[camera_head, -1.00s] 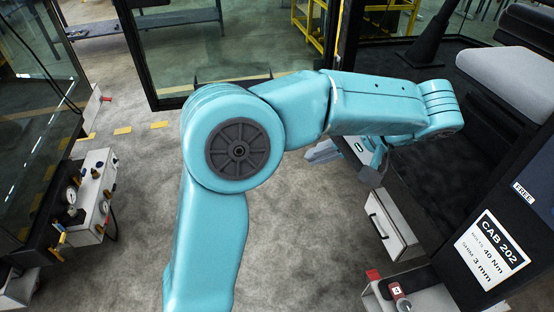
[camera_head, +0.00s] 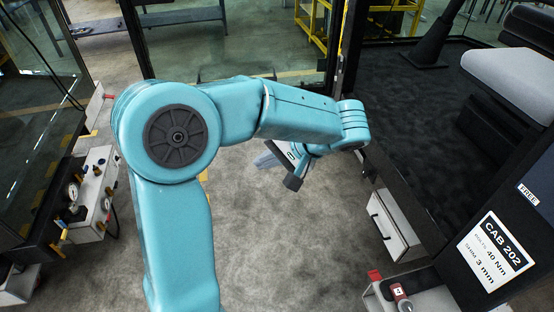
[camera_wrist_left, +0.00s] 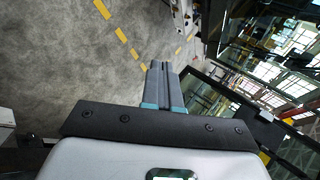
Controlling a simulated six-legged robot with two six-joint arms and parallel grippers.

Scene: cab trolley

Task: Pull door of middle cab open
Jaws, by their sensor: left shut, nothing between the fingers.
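The cab marked CAB 202 (camera_head: 492,250) stands open at the right, with its seat and dark floor showing. A black-framed glass door (camera_head: 235,42) stands swung out at the back, beside the cab's opening; my left arm covers part of its lower edge. My left gripper (camera_head: 266,159) hangs over the bare floor in front of this door, apart from it. In the left wrist view the fingers (camera_wrist_left: 163,70) are together and empty, with a black-framed glass panel to their right. I cannot make out a door handle. My right gripper is not in view.
At the left is another glass-sided structure with a gauge box (camera_head: 92,195). A white box (camera_head: 393,226) hangs at the cab's side, and a red-tipped fitting (camera_head: 376,276) sits below it. The grey floor (camera_head: 290,260) between is clear.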

